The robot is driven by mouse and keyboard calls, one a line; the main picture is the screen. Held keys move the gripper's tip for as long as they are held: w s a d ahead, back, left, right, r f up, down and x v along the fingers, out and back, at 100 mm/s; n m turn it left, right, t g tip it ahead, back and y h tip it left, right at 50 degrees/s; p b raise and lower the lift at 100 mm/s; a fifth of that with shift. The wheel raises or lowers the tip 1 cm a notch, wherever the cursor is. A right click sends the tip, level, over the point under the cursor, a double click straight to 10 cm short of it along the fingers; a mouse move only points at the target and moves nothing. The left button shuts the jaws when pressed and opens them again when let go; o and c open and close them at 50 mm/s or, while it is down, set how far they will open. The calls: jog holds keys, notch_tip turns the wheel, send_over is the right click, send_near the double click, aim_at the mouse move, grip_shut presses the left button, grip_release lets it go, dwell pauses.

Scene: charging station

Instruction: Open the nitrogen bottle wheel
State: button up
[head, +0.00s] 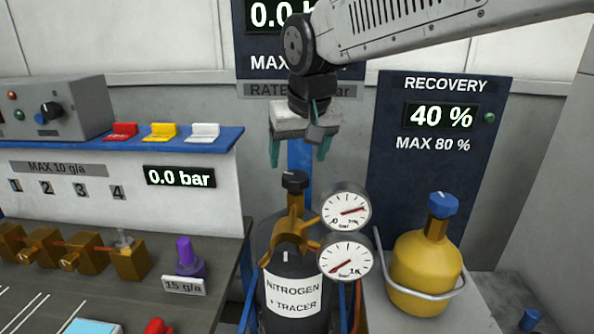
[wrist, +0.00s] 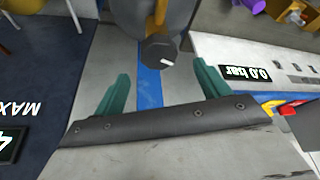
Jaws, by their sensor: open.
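The nitrogen bottle (head: 290,265) is a dark cylinder with a white label reading "NITROGEN + TRACER". Its black wheel (head: 295,181) sits on top of the brass valve and carries a white mark. My gripper (head: 300,150) points down with green fingers, open and empty, above the wheel and apart from it. In the wrist view the wheel (wrist: 158,54) appears as a dark disc with a white mark, beyond the gap between my open fingers (wrist: 162,88). Two round gauges (head: 345,207) are on the right of the valve.
A yellow bottle (head: 422,270) with a blue wheel stands at the right. The "RECOVERY" panel (head: 440,150) shows 40 %. At the left are a bench with brass valves (head: 80,250), a purple knob (head: 187,255) and a blue shelf (head: 190,142) with coloured switches. A display (head: 180,177) reads 0.0 bar.

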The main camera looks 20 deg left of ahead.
aim_at(296, 175)
jog(key=x, duration=0.5)
jog(key=shift+w+f, duration=0.1)
jog(key=c, duration=1)
jog(key=shift+d, duration=0.1)
jog(key=n+g+y, duration=0.1)
jog(key=n, duration=0.3)
jog(key=shift+w, duration=0.1)
jog(key=o, duration=1)
